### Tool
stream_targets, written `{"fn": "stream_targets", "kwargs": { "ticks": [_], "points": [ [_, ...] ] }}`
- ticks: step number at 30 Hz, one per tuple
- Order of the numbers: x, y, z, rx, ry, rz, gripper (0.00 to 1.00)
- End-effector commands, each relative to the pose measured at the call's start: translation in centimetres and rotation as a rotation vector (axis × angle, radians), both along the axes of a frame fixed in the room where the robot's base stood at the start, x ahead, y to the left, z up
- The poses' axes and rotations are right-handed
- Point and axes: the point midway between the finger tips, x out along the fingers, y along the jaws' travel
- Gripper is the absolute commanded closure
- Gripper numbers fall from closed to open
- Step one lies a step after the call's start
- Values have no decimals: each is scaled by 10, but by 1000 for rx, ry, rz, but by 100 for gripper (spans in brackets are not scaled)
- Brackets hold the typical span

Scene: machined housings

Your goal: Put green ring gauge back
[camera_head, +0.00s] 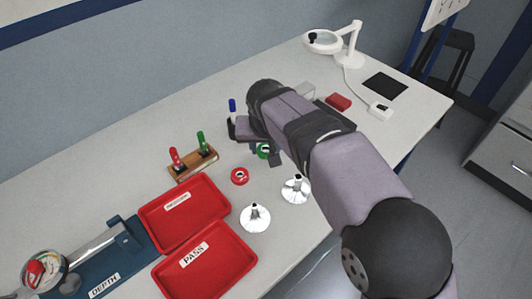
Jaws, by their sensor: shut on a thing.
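The green ring gauge (263,152) shows as a small green ring in the middle of the table, partly hidden by my arm and fingers. My gripper (265,153) reaches down over it and is shut on it. I cannot tell whether the ring touches the table. A red ring gauge (239,176) lies flat on the table, just left of and nearer than the green one.
A wooden rack (194,165) holds red- and green-handled gauges. Two red trays (220,192), one marked PASS (205,272), lie front left. Two shiny housings (255,218) (296,189) stand near the front edge. A blue-topped item (232,106) stands behind my gripper.

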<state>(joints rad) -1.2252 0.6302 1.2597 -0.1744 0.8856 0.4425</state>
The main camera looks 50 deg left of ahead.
Motion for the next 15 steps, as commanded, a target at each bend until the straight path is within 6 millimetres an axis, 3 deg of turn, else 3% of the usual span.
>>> {"fn": "stream_targets", "kwargs": {
  "ticks": [6, 15],
  "points": [
    [0, 0, -25, -2, -1, 1, 88],
    [0, 0, -29, 1, -1, 1, 88]
  ]
}}
